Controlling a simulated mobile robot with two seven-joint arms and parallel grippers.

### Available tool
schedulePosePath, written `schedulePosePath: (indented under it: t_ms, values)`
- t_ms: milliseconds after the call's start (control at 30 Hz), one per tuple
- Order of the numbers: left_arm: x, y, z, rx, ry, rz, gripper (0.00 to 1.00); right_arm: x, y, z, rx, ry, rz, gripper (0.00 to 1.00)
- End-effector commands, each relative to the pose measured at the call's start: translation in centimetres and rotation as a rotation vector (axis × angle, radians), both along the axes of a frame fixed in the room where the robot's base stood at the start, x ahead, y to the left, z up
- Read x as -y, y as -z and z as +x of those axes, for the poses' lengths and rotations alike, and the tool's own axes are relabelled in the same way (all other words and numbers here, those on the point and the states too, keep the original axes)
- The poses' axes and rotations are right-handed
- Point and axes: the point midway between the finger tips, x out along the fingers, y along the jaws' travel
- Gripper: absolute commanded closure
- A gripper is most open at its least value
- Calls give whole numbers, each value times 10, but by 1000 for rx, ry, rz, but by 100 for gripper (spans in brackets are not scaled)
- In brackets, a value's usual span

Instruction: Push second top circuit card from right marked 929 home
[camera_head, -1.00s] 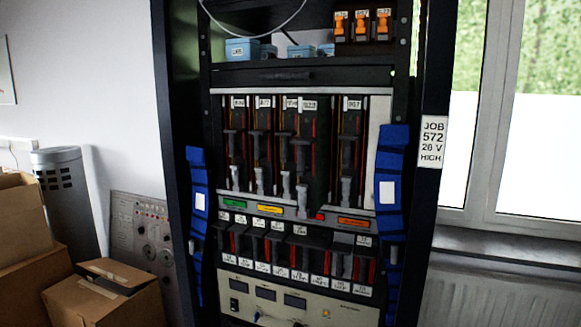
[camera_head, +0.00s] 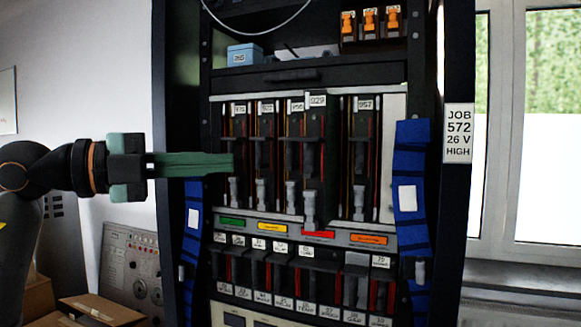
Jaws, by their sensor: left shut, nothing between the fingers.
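The card marked 929 (camera_head: 317,130) is second from right in the top row of the rack. It stands out toward me farther than its neighbours, and its label and lower grey lever sit forward of theirs. The card marked 957 (camera_head: 364,135) is to its right, across a gap. Several other cards stand to its left. My left gripper (camera_head: 232,164) is shut and empty. Its green fingers point right, in front of the leftmost card (camera_head: 239,135) in the picture and well left of card 929. My right gripper is not in view.
Blue straps (camera_head: 412,215) hang on both rack sides. A row of smaller modules (camera_head: 305,270) sits below the coloured tags. A blue box (camera_head: 243,54) and orange-topped parts (camera_head: 370,22) are on the shelf above. Cardboard (camera_head: 95,310) lies at lower left.

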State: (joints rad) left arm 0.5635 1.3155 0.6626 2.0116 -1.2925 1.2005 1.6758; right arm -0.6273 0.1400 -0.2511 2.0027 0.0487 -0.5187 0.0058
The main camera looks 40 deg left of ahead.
Motion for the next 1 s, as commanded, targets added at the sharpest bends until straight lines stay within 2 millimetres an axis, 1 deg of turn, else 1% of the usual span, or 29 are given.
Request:
schedulePosePath:
  t_ms: [33, 167, 267, 433, 600, 700, 800, 1000]
  values:
    - [2, -2, 4, -3, -1, 2, 100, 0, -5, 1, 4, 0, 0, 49]
    - [13, -3, 21, -4, 3, 3, 100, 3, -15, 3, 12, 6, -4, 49]
    - [24, -5, 39, -7, 3, 3, 100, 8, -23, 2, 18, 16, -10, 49]
    - [40, -6, 65, -3, 4, 2, 100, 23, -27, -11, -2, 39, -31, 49]
    - [52, -6, 86, -4, 5, -1, 100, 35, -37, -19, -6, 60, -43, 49]
    - [47, -5, 101, -4, 5, -5, 100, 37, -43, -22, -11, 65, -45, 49]
    - [44, -5, 111, -1, 5, -5, 100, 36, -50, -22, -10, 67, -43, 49]
    - [42, -1, 121, -1, 5, -2, 100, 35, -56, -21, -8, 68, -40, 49]
